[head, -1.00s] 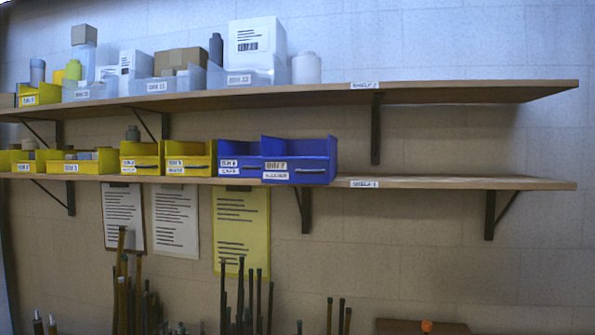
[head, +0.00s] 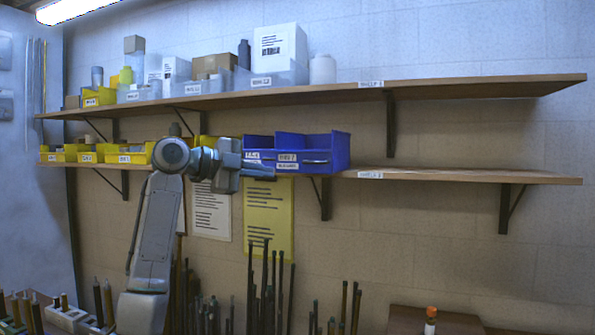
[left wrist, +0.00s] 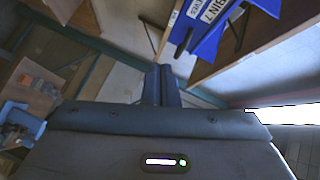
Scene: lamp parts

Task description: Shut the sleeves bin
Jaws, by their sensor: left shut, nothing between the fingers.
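The sleeves bin (head: 335,152) is the blue bin marked BIN 7, at the right end of the lower shelf's bin row. Its front sticks out past the neighbouring blue bin (head: 259,143). In the left wrist view the sleeves bin (left wrist: 213,38) shows at the upper right with part of its label. My left gripper (head: 272,172) is shut and empty, in front of the blue bins and just left of the sleeves bin's front. Its closed fingers (left wrist: 161,72) also show in the left wrist view, apart from the bin. My right gripper is out of view.
The lower shelf (head: 450,175) is bare to the right of the blue bins. Yellow bins (head: 124,153) stand to the left, partly behind my arm. An upper shelf (head: 450,88) with boxes hangs above. Upright rods (head: 265,290) stand below.

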